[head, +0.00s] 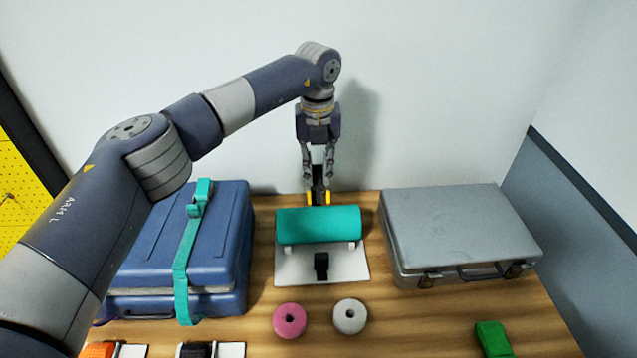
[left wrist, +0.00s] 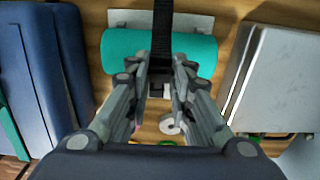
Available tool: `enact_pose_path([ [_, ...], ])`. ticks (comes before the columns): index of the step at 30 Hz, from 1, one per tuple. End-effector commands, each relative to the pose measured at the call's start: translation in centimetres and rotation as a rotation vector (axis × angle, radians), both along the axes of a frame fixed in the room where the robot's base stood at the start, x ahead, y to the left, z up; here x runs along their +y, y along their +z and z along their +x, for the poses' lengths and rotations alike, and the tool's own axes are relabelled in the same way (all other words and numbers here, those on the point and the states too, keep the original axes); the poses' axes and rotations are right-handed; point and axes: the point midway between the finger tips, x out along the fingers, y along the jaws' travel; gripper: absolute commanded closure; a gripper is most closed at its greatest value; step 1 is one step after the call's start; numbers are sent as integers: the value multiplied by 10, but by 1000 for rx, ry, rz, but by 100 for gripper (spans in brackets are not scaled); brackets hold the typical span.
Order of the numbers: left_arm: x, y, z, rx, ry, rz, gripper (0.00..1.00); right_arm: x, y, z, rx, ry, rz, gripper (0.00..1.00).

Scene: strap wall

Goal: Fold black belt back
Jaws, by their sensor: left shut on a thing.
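The teal roll (head: 318,226) lies across a white plate (head: 345,271) on the table. My left gripper (head: 318,198) points down behind the roll, its yellow fingertips close to the roll's back edge. It is shut on the black belt (head: 317,183), a dark strip between the fingers. In the left wrist view the black belt (left wrist: 162,28) runs across the teal roll (left wrist: 118,48) and between my left fingers (left wrist: 160,62). My right gripper is not in view.
A blue case (head: 226,240) with a teal strap (head: 186,255) stands left, a grey case (head: 455,232) right. A pink roll (head: 289,320) and a white roll (head: 350,316) lie in front. A green piece (head: 493,338) is front right. The wall (head: 430,90) is close behind.

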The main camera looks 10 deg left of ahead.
Motion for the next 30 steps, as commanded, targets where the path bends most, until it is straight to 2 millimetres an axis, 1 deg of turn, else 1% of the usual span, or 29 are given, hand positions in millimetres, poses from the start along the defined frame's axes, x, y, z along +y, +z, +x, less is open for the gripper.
enact_pose_path([
  [1, 1, 1, 6, -10, 4, 2, 100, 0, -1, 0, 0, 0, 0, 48],
  [9, 4, 2, 17, -10, 3, 3, 100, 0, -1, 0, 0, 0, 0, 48],
  [26, 5, 1, 20, -6, 3, 3, 100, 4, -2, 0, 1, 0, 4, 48],
  [27, 5, 1, 20, -7, 3, 2, 71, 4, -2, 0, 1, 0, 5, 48],
  [28, 5, 1, 19, -6, 3, 2, 64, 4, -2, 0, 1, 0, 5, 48],
  [29, 5, 1, 19, -5, 2, 3, 59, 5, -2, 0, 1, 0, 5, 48],
  [30, 5, 0, 19, -5, 2, 3, 59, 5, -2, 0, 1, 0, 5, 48],
])
